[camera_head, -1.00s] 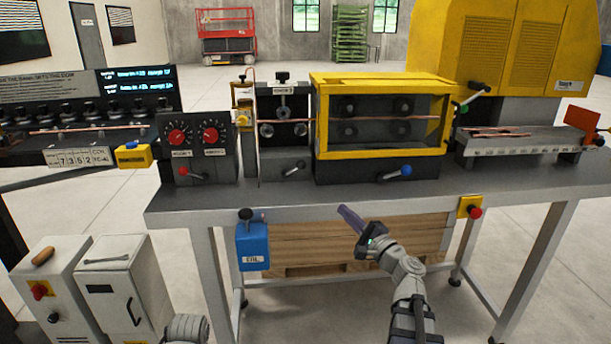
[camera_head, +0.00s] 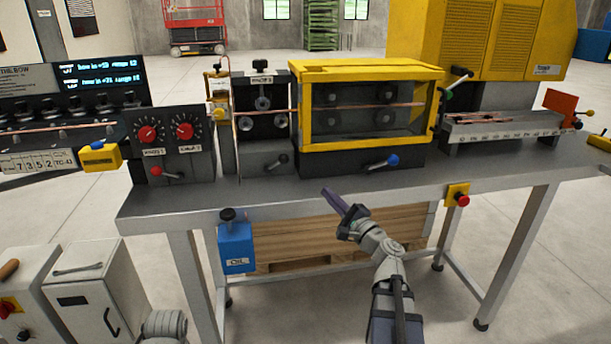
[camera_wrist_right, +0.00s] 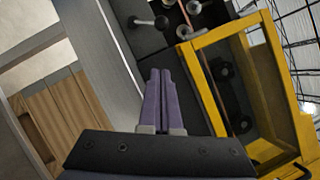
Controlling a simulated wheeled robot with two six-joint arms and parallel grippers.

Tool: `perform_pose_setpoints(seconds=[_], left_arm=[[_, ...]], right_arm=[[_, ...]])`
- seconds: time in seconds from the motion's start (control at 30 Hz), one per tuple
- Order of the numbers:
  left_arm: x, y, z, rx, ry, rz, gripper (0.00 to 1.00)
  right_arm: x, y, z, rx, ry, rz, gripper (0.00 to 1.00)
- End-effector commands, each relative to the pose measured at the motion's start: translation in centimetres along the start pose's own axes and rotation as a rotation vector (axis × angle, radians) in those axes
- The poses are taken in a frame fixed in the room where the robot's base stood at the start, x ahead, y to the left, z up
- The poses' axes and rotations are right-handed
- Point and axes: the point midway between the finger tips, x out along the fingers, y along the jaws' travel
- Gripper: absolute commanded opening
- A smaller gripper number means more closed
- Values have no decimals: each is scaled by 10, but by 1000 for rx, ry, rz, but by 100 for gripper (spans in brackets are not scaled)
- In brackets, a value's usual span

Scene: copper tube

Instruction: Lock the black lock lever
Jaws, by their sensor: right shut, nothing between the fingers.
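The black lock lever, a short lever with a black ball knob (camera_head: 282,159), sits on the front of the dark block below the rollers, left of the yellow guarded box. It also shows at the top of the right wrist view (camera_wrist_right: 160,22). My right gripper (camera_head: 327,192) is shut and empty, its purple fingers together, at the bench's front edge. It is apart from the lever, to its lower right in the head view. The fingers (camera_wrist_right: 161,72) point toward the lever side in the right wrist view.
The yellow guarded box (camera_head: 297,110) with a blue-knobbed lever (camera_head: 393,160) stands right of the lever. A red-knobbed lever (camera_head: 157,171) is on the dial box at left. A blue can (camera_head: 236,248) hangs at the bench edge (camera_head: 410,183). The bench front strip is clear.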

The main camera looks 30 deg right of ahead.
Motion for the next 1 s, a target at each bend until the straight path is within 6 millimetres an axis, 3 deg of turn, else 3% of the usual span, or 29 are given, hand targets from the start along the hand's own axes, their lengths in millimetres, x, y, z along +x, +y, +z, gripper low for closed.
perform_pose_setpoints(seconds=[0.53, 0.7, 1.0], left_arm=[[-24, -2, 1, 0, 0, 0, 81], [-36, -3, 2, 0, 0, 0, 81], [-40, -4, 2, 0, 0, 0, 81]], right_arm=[[102, -2, 0, 1, -3, 1, 0], [116, -2, 19, 1, -2, 1, 0], [126, 0, 29, 0, -1, 0, 0]])
